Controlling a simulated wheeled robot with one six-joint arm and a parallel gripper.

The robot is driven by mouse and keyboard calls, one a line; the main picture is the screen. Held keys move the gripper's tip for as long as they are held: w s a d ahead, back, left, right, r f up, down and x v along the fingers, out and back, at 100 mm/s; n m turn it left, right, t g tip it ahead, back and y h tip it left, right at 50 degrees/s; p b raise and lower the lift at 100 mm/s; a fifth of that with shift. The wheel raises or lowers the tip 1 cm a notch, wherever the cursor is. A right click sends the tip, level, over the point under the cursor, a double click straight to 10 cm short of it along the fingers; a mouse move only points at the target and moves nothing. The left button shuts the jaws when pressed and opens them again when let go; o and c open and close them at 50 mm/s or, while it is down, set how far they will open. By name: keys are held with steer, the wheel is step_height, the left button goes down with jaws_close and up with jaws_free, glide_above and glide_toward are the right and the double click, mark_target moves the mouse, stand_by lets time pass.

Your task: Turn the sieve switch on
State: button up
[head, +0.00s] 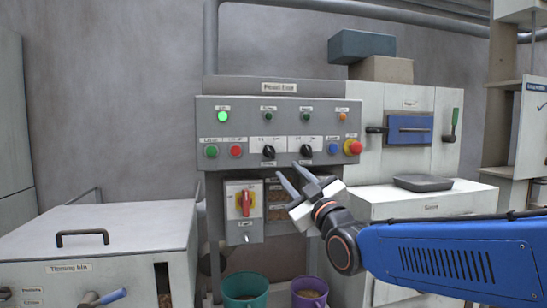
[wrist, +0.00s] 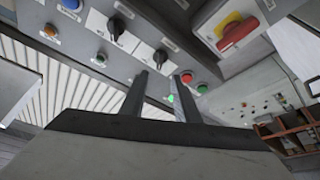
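A grey control panel (head: 325,128) on the wall carries two black rotary switches. The left rotary switch (head: 268,152) and the right rotary switch (head: 306,150) also show in the wrist view, the left one (wrist: 160,57) nearer the fingertips and the right one (wrist: 118,25) farther left. Their labels are too small to read, so I cannot tell which is the sieve switch. My gripper (head: 288,168) is open and empty, its fingertips below the switches and to the right of the left one. In the wrist view the fingertips (wrist: 162,82) point toward the left switch, apparently apart from it.
Green (head: 211,151) and red (head: 236,151) buttons sit left of the switches; a blue button (head: 333,149) and red emergency stop (head: 353,147) sit right. A red-handled switch box (head: 244,203) hangs below the panel. A green lamp (head: 222,117) is lit.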

mark_target(271, 153)
steer(key=x, duration=1.1)
jaws_close()
